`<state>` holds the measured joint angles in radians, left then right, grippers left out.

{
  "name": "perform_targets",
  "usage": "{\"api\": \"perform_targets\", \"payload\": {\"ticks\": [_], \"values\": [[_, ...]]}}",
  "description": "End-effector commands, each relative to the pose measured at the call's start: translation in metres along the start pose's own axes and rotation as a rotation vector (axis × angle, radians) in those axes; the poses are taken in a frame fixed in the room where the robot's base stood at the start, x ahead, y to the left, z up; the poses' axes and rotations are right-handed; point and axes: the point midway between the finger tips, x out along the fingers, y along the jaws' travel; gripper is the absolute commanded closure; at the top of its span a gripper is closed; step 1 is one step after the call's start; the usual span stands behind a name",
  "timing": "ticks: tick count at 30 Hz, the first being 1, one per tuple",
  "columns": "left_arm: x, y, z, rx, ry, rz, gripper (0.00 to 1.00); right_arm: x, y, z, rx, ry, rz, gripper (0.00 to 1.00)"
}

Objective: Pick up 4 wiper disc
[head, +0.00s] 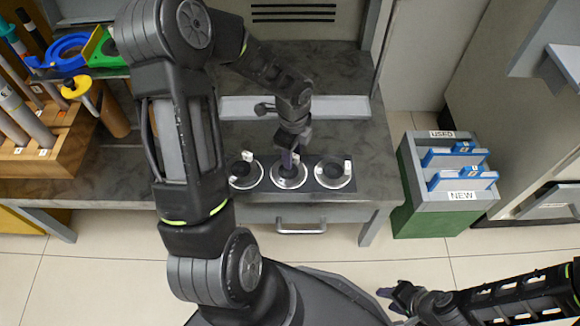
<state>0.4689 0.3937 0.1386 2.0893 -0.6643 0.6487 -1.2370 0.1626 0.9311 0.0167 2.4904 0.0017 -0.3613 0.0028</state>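No part is clearly marked as a wiper disc. Three round dark pieces with silver rims sit in a row on a dark mat on the grey bench: a left one (246,175), a middle one (291,181) and a right one (333,174). Each has a small pale tab at its rim. My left gripper (289,160) points down at the middle one and partly hides it; I cannot tell whether it touches or grips it. My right gripper (387,301) is at lower right, away from the bench, its fingertips apart, with nothing seen between them.
A grey-topped green box (425,215) labelled USED and NEW stands right of the bench, holding blue-edged pieces (462,178). A wooden rack (45,160) with rods and coloured tools (70,52) is at left. A pale ledge (340,107) runs behind the discs. A drawer handle (300,228) juts from the bench front.

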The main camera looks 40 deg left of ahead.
Motion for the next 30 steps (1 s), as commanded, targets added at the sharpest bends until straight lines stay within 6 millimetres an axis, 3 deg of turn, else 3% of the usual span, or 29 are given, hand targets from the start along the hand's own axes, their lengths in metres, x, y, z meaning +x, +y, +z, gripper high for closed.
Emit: {"api": "perform_targets", "payload": {"ticks": [15, 30], "values": [[0.0, 0.0, 0.0, 0.0, 0.0, 0.0, 1.0, 0.0001, 0.0, 0.0003, 0.0, -0.001, 0.0, 0.64], [-0.0003, 0.0, -0.0001, 0.0, 0.0, 0.0, 1.0, -0.0001, -0.0001, 0.0003, 0.0, -0.001, 0.0, 0.64]]}}
